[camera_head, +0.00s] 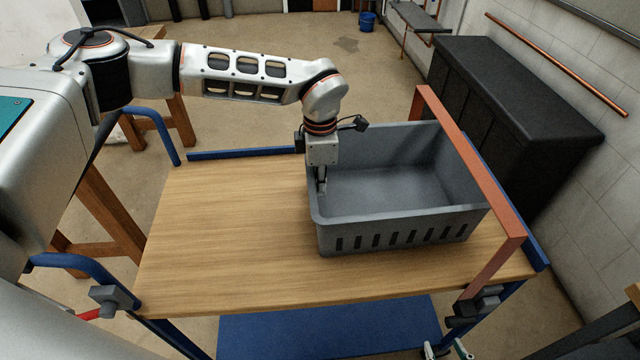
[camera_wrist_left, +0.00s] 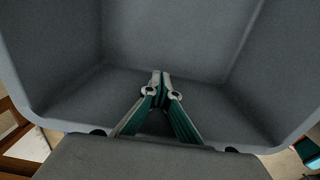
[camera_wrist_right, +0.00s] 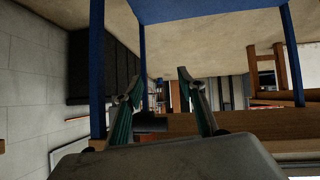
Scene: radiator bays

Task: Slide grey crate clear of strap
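The grey crate (camera_head: 400,228) stands upright and empty on the wooden cart top (camera_head: 230,235), toward its right end. The orange-red strap (camera_head: 470,165) runs as a raised band across the cart's right end. It overlaps the crate's right rim in the head view; how far the crate reaches beneath it is hard to tell. My left gripper (camera_head: 322,185) points down just inside the crate's left wall. In the left wrist view its fingertips (camera_wrist_left: 160,76) are together with nothing seen between them. My right gripper (camera_wrist_right: 158,74) is open and empty, low beside the cart's front right corner.
The cart top left of the crate is clear. Blue rails (camera_head: 240,153) edge the cart, and a blue lower shelf (camera_head: 330,330) shows below. A black cabinet (camera_head: 510,110) stands beyond the right end. A blue bucket (camera_head: 367,20) is far back on the floor.

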